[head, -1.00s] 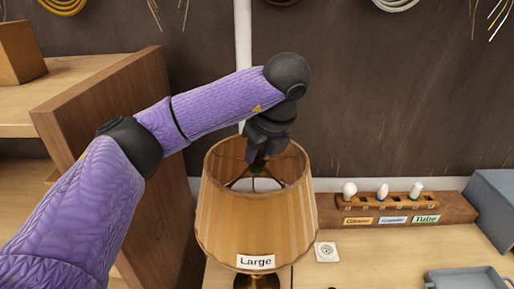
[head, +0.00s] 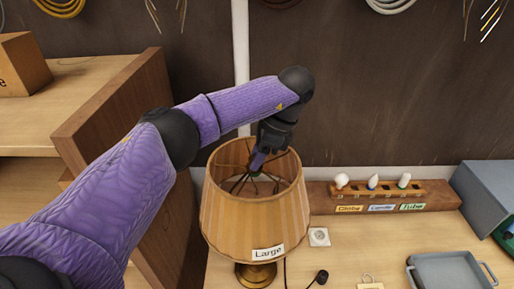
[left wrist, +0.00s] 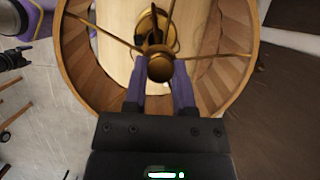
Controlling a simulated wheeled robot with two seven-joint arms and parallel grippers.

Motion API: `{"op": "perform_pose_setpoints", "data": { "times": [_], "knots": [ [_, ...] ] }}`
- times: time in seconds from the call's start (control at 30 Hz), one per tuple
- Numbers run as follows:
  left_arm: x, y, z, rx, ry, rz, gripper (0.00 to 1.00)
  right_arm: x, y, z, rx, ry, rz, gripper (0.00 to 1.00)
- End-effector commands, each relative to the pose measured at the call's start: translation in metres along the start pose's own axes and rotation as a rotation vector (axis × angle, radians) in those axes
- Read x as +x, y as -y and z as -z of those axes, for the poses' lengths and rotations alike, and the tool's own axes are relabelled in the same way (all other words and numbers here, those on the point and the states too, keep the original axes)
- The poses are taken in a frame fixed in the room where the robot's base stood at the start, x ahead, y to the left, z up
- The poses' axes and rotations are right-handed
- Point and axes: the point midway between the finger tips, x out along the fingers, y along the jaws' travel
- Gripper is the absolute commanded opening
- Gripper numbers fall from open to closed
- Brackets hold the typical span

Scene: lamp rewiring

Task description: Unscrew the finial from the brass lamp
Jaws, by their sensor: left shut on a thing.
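The brass lamp stands upright on the bench, its round base (head: 256,274) showing below a pleated tan shade (head: 250,220) with a "Large" label. My left gripper (head: 257,163) reaches down into the shade's open top, at the hub of the wire spokes. In the left wrist view my left gripper (left wrist: 160,88) has its two purple fingers shut at the round brass finial (left wrist: 160,66), which sits over the middle of the spokes. The shade ring (left wrist: 235,85) surrounds it. In the head view the fingers mostly hide the finial. My right gripper does not show.
A wooden bulb rack (head: 400,196) with several bulbs stands at the back right. A grey tray (head: 445,272) lies at the front right, a grey bin (head: 490,195) behind it. A wooden partition (head: 120,130) rises left of the lamp, near my left arm. A dark plug (head: 321,277) lies on the bench.

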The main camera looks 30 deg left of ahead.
Motion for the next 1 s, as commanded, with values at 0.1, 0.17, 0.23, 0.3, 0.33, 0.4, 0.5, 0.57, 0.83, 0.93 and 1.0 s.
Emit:
{"op": "perform_pose_setpoints", "data": {
  "times": [0.1, 0.17, 0.23, 0.3, 0.33, 0.4, 0.5, 0.57, 0.83, 0.93, 1.0],
  "knots": [
    [-0.001, 0.0, -0.001, -0.011, -0.001, -0.003, 0.0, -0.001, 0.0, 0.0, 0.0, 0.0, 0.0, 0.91],
    [-0.004, 0.001, -0.002, -0.097, -0.001, -0.042, 0.0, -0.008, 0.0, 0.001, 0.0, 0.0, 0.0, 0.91],
    [-0.005, 0.002, -0.002, -0.286, 0.0, -0.121, 0.0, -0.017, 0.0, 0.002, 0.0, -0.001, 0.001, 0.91],
    [-0.004, 0.003, -0.002, -0.461, 0.001, -0.195, 0.0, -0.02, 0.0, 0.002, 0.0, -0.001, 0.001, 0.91],
    [-0.004, 0.003, -0.003, -0.521, 0.001, -0.22, 0.0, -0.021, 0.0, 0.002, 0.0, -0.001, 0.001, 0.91],
    [-0.003, 0.004, -0.003, -0.614, 0.002, -0.257, 0.0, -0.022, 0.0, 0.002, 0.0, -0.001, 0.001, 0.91],
    [-0.001, 0.004, -0.002, -0.648, 0.001, -0.27, 0.0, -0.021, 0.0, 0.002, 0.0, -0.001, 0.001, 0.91],
    [-0.001, 0.004, -0.002, -0.646, 0.0, -0.268, 0.0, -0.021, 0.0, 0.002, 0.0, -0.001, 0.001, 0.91],
    [-0.001, 0.004, -0.002, -0.644, -0.001, -0.266, 0.73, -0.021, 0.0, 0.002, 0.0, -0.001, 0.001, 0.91],
    [0.0, 0.004, -0.002, -0.643, -0.001, -0.266, 0.74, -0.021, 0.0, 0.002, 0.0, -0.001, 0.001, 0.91],
    [0.0, 0.004, -0.002, -0.643, -0.001, -0.266, 0.74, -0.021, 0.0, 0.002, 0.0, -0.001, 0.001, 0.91]
  ]
}}
